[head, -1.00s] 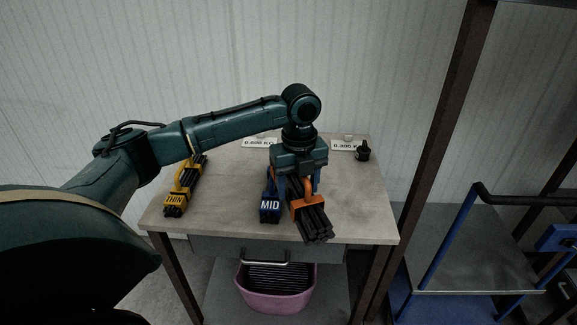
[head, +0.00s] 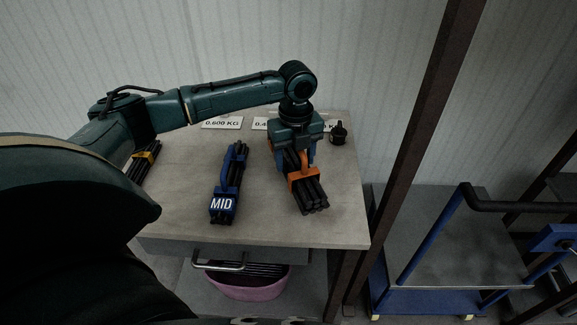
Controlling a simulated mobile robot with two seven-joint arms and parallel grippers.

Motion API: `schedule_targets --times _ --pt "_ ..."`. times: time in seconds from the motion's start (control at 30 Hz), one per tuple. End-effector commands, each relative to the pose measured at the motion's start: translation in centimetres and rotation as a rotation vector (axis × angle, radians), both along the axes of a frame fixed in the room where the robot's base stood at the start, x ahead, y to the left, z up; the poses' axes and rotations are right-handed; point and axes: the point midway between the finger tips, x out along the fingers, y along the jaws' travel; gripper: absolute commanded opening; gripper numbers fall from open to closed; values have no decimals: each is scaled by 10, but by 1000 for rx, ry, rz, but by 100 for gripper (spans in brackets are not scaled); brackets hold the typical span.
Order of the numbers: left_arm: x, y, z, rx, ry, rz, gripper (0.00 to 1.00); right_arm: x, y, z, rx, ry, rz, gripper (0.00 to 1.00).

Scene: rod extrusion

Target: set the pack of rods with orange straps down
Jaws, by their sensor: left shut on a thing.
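The pack of dark rods with orange straps (head: 312,197) is at the right part of the table (head: 262,222) in the head view. My left gripper (head: 302,160) points down from above and is shut on this pack by its orange strap part. The rod ends point toward the table's front edge. I cannot tell whether the pack touches the tabletop. The gripper hides the pack's far end. My right gripper is not in view.
A blue-strapped pack marked MID (head: 224,196) lies left of the held pack. A yellow-strapped pack (head: 148,157) is partly behind my arm. Weight cards (head: 222,123) and a black weight (head: 338,133) stand at the back. A pink tub (head: 247,286) is below.

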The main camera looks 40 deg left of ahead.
Motion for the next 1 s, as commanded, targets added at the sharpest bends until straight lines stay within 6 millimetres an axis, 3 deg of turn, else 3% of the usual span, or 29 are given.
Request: schedule_targets --times 0.4,0.83,0.87,1.0 --pt "1 -1 -49 -2 -4 -1 9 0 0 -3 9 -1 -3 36" --pt "1 0 -53 -1 -4 0 9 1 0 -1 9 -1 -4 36" --pt "0 0 -55 0 -1 0 60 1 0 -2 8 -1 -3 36" --pt "0 0 -55 0 -1 0 72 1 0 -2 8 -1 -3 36"
